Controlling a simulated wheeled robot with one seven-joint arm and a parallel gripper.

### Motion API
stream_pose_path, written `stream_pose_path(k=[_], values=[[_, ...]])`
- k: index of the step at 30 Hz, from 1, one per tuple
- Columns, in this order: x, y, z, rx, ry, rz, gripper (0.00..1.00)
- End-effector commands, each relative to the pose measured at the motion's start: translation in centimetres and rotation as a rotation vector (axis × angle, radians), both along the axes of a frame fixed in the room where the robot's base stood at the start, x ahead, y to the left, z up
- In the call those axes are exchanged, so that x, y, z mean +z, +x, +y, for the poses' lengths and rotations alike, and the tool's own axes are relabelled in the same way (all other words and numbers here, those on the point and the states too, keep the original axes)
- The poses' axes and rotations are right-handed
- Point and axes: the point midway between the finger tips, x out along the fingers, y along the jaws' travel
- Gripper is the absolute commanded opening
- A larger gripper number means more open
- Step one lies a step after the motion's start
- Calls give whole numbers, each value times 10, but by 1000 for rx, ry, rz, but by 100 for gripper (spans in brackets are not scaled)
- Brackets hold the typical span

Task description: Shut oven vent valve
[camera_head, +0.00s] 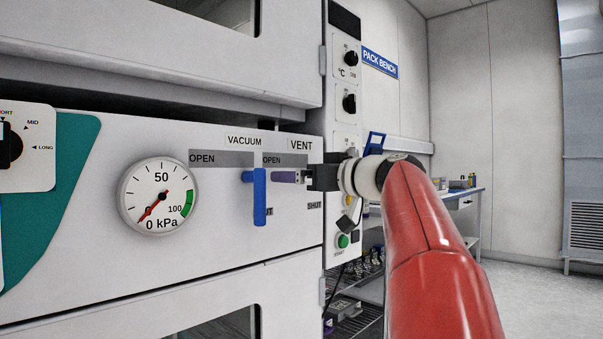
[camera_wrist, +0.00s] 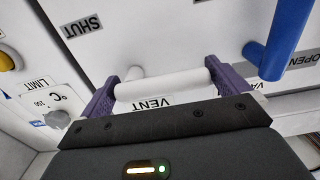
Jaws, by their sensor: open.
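The oven front carries a vent valve under the VENT label (camera_head: 301,145). In the head view my gripper (camera_head: 290,177) is at this valve and hides most of its lever. In the wrist view the white vent lever (camera_wrist: 165,86) runs across the gap between the purple fingers of my gripper (camera_wrist: 166,82), by the upside-down VENT label. The fingers are open, one near each end of the lever; I cannot tell whether they touch it. The vent's SHUT mark (camera_head: 314,205) is below my gripper, and its OPEN mark (camera_head: 273,160) is above left.
The blue vacuum lever (camera_head: 259,197) hangs vertical just left of my gripper. It also shows in the wrist view (camera_wrist: 277,40). A pressure gauge (camera_head: 158,196) reads near zero. A control column (camera_head: 347,100) with knobs and buttons stands right. The floor (camera_head: 540,280) at far right is clear.

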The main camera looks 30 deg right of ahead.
Motion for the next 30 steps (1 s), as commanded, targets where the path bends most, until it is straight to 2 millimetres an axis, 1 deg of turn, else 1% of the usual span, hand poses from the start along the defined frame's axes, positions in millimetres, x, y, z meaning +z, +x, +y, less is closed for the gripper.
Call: stream_pose_path(k=[3,10,11,21,22,26,30], values=[[0,6,2,0,0,0,100],[0,6,3,0,0,0,100],[0,6,3,0,0,0,97],[0,6,2,0,0,0,53],[0,6,2,0,0,0,51],[-1,6,4,0,-5,-2,51],[-4,6,10,1,-32,-11,51]])
